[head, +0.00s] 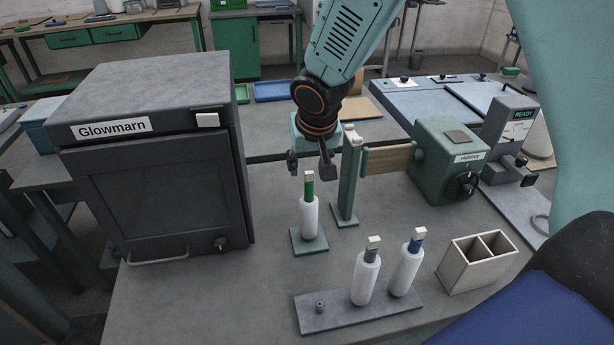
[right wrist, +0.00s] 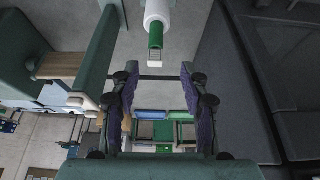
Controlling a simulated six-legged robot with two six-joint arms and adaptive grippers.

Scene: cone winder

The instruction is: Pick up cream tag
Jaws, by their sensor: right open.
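I cannot tell for sure which pale piece is the cream tag. A small pale square tag (head: 309,175) tops the green-banded white bobbin (head: 309,215), which stands upright on a green base. The tag also shows in the right wrist view (right wrist: 155,64), just beyond the fingertips. Similar pale tags top the grey-banded bobbin (head: 374,242) and the blue-banded bobbin (head: 419,234). A cream cap (head: 350,135) sits on the green post. My right gripper (head: 310,168) is open and empty, pointing down around or just above the green-banded bobbin's tag; no contact shows. My left gripper is out of view.
The green post (head: 347,185) stands close right of the gripper, joined by a wooden bar to a green box (head: 445,160). A dark Glowmarn cabinet (head: 160,150) is at left. A grey rack (head: 330,313) and a two-compartment cream bin (head: 455,275) are in front.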

